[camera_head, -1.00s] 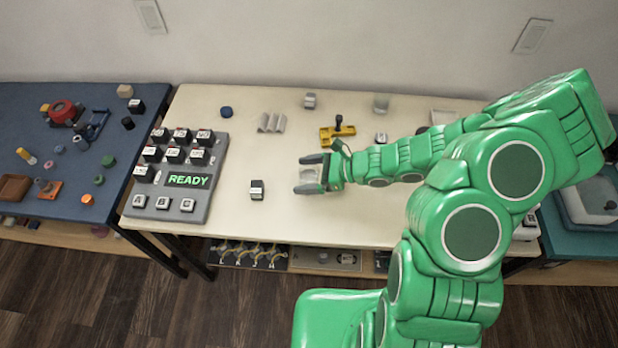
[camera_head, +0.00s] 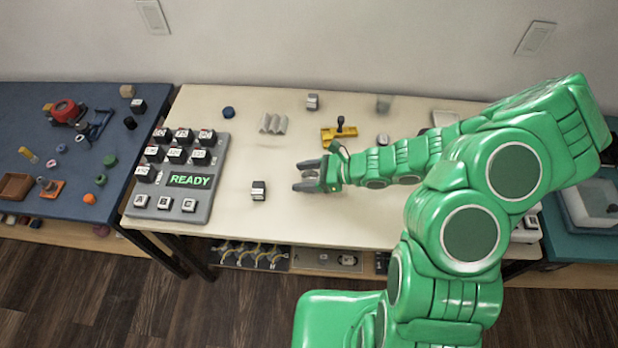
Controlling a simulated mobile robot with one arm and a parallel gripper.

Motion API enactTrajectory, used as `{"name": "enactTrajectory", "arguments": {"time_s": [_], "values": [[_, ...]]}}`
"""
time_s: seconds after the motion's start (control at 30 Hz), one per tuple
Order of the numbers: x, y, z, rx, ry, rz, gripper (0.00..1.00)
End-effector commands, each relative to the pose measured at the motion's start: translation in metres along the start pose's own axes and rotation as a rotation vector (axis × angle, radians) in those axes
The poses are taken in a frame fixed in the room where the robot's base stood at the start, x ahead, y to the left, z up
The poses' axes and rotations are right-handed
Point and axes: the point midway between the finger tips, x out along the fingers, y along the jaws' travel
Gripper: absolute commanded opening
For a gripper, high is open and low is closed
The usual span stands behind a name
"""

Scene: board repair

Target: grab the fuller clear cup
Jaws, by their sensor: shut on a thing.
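My gripper (camera_head: 301,176) is over the middle of the cream table, its dark fingers pointing left. It is shut on a clear cup, which barely shows between the fingers. Another pale, see-through cup (camera_head: 383,104) stands near the back of the table, right of centre and apart from my gripper. I cannot tell the fill level of either cup from this view.
A white-topped cube (camera_head: 258,191) stands left of my gripper. A grey board with keys reading READY (camera_head: 189,180) is further left. A yellow fixture with a black knob (camera_head: 339,132) is behind my gripper. Bare tabletop (camera_head: 255,225) lies in front.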

Motion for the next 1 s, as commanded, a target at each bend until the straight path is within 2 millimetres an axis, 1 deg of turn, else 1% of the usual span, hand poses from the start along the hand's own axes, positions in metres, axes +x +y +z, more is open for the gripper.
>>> {"name": "enactTrajectory", "arguments": {"time_s": [0.27,0.47,0.77,1.0], "values": [[-0.001,0.0,0.002,-0.001,0.0,0.0,0.31],[-0.003,-0.001,0.008,-0.002,0.0,-0.001,0.31],[-0.01,0.0,0.024,-0.001,-0.001,0.0,0.31],[-0.017,0.0,0.042,-0.003,-0.001,0.0,0.31]]}}
